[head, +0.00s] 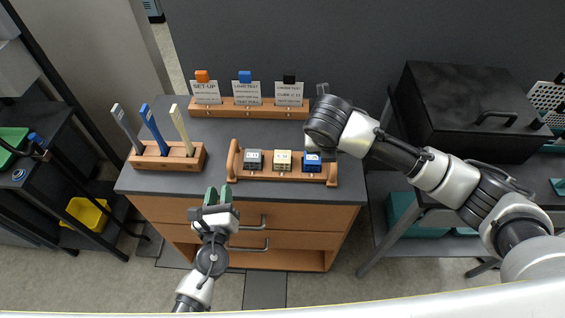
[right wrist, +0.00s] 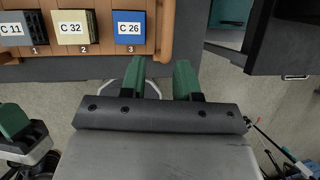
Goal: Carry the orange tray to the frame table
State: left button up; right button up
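The orange tray (head: 262,175) is a wooden carrier with raised ends on the dark top of the drawer cabinet. It holds a grey cube (head: 253,159), a cream cube (head: 283,160) and a blue cube (head: 313,162). In the right wrist view the tray (right wrist: 165,28) shows at the top, its cubes labelled C 11, C 32 and C 26. My left gripper (head: 218,193) is open and empty, in front of the tray's left end. My right gripper (right wrist: 158,80) is open and empty near the tray's right end; my right wrist hides its fingers in the head view.
A wooden holder (head: 152,158) with three upright tools stands left of the tray. A rack of sign cards (head: 238,110) stands behind it. A black box (head: 470,110) sits on the right-hand table. A black shelf with a yellow bin (head: 87,214) is at left. I cannot tell which is the frame table.

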aim_at(228, 168)
pick_arm(q)
jog(key=shift+d+f+m+h, duration=0.3)
jog(key=shift+d+m+h, duration=0.15)
jog(key=shift+m, duration=0.35)
pick_arm(e)
jog(key=shift+w+d+r+n, duration=0.3)
jog(key=shift+w+d, duration=0.1)
